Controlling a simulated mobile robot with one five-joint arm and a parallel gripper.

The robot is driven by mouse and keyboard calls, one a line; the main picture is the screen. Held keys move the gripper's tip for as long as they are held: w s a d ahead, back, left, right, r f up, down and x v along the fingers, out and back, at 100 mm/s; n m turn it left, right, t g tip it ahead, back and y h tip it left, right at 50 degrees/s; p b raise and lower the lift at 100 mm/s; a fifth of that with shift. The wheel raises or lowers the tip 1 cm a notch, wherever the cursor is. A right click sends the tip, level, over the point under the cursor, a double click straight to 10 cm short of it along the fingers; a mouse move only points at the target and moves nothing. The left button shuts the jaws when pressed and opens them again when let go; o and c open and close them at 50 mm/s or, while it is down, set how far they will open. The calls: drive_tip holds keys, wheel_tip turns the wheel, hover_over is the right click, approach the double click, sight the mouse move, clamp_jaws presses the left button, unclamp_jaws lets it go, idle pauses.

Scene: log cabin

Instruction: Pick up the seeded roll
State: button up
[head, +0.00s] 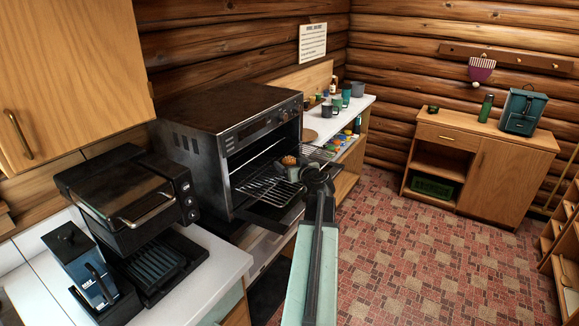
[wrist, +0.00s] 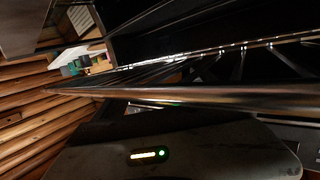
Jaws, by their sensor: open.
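The seeded roll (head: 289,160) is a small brown, round roll. In the head view it sits at the mouth of the open oven, on or just above the wire rack (head: 262,188); its underside is hard to make out. My gripper (head: 303,173) is at the end of my arm, just right of the roll and in front of the oven. It is open, but its fingers are small and dark, and I cannot tell whether they touch the roll. The wrist view shows dark rack bars close up, and I cannot make out the roll there.
The dark oven (head: 215,135) has its door down. Mugs (head: 337,102) stand on the far counter. A wooden cabinet (head: 485,160) is at the back right. The tiled floor between is clear.

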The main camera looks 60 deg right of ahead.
drive_tip(key=c, duration=1.4)
drive_tip(key=shift+r, duration=0.1)
drive_tip(key=shift+c, duration=0.2)
